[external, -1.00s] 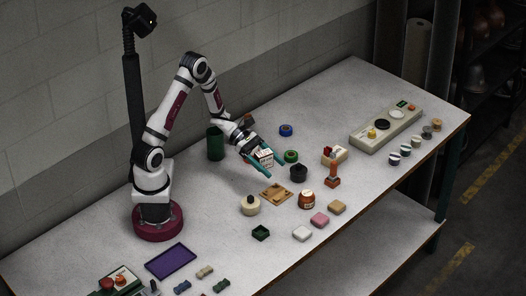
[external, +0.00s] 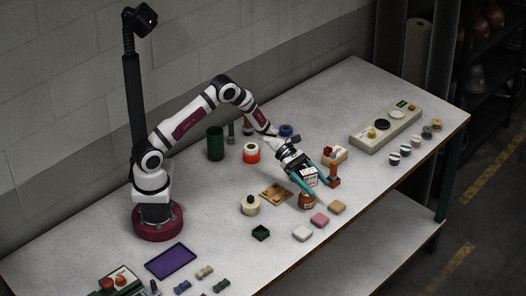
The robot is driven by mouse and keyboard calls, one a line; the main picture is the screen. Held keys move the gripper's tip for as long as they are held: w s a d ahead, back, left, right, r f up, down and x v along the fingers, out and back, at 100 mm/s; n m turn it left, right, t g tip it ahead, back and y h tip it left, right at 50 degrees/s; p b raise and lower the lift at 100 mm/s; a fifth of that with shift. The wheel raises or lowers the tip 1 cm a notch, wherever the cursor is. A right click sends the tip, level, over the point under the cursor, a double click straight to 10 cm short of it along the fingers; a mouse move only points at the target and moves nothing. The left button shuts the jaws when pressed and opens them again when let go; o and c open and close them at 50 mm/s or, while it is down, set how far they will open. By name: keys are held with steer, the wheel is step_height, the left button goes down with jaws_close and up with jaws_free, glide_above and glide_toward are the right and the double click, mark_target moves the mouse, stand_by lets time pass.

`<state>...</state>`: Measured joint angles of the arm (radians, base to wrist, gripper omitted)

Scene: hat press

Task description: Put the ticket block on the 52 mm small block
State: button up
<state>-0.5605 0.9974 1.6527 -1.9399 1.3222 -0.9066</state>
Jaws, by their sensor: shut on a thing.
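The ticket block (external: 309,175) is a small white block with dark and red print. It is between the teal fingers of my gripper (external: 311,184), which is shut on it and holds it above the table, over the amber jar (external: 307,201). I cannot read a 52 mm mark on anything. A cream round piece with a dark knob (external: 250,205) stands to the left of the gripper. A tan block (external: 337,207), a pink block (external: 320,220) and a white block (external: 302,233) lie in front. I cannot tell which thing is the 52 mm small block.
A wooden board (external: 272,196) lies left of the gripper. An orange upright tool (external: 334,176) and a red-topped box (external: 340,154) stand close to its right. A control panel (external: 390,126) is at right.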

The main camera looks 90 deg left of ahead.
steer(key=shift+f, duration=1.5)
